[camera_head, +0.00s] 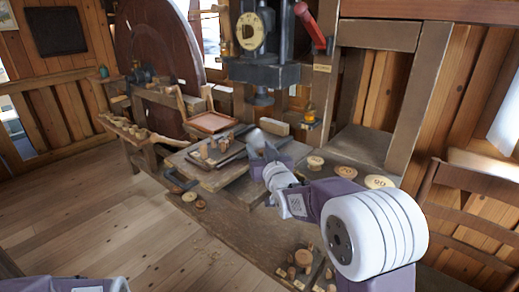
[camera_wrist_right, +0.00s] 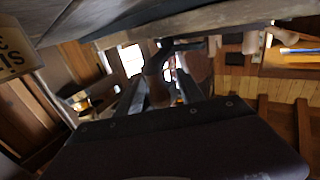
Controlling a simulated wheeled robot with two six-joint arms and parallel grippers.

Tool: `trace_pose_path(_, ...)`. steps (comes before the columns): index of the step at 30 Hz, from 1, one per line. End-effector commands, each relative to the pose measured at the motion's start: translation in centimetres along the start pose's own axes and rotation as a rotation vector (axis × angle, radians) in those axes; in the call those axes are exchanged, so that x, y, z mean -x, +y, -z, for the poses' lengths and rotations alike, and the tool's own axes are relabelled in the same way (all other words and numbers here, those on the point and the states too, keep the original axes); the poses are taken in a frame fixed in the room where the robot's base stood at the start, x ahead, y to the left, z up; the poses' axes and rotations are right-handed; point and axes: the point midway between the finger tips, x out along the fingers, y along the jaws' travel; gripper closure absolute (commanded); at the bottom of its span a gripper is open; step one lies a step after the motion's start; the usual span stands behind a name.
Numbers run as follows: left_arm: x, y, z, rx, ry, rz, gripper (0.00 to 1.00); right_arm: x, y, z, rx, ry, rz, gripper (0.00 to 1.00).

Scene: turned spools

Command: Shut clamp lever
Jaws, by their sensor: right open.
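My right gripper (camera_head: 262,145) is over the middle of the workbench, beside a flat wooden board and dark bars. In the wrist view, its two fingers (camera_wrist_right: 165,92) stand apart, with a dark brown upright thing (camera_wrist_right: 155,72) showing between or beyond them; I cannot tell whether they touch it. I cannot tell for certain which part is the clamp lever. A dark curved handle (camera_head: 181,185) shows at the board's front left corner, and a red lever (camera_head: 310,27) hangs beside the dark press, both apart from the gripper. My left gripper is out of view.
The dark press (camera_head: 262,72) stands over the bench behind the gripper. Round discs (camera_head: 379,181) and small turned pieces (camera_head: 303,259) lie on the bench to the right and in front. A chair (camera_head: 455,195) is at right; floor at left is clear.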

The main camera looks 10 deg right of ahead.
Motion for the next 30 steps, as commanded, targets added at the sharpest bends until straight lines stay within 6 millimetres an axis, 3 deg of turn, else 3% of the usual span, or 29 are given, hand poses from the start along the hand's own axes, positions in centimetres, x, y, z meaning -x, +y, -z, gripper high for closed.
trace_pose_path(8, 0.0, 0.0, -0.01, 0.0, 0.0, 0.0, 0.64, -0.37, -0.01, -0.02, 0.0, 0.0, 0.0, 0.55)
trace_pose_path(13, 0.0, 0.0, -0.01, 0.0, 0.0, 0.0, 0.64, -0.35, -0.01, -0.01, 0.0, 0.0, 0.0, 1.0)
trace_pose_path(30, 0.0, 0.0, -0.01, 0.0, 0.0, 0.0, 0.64, -0.33, -0.01, -0.01, 0.0, 0.0, 0.0, 1.0)
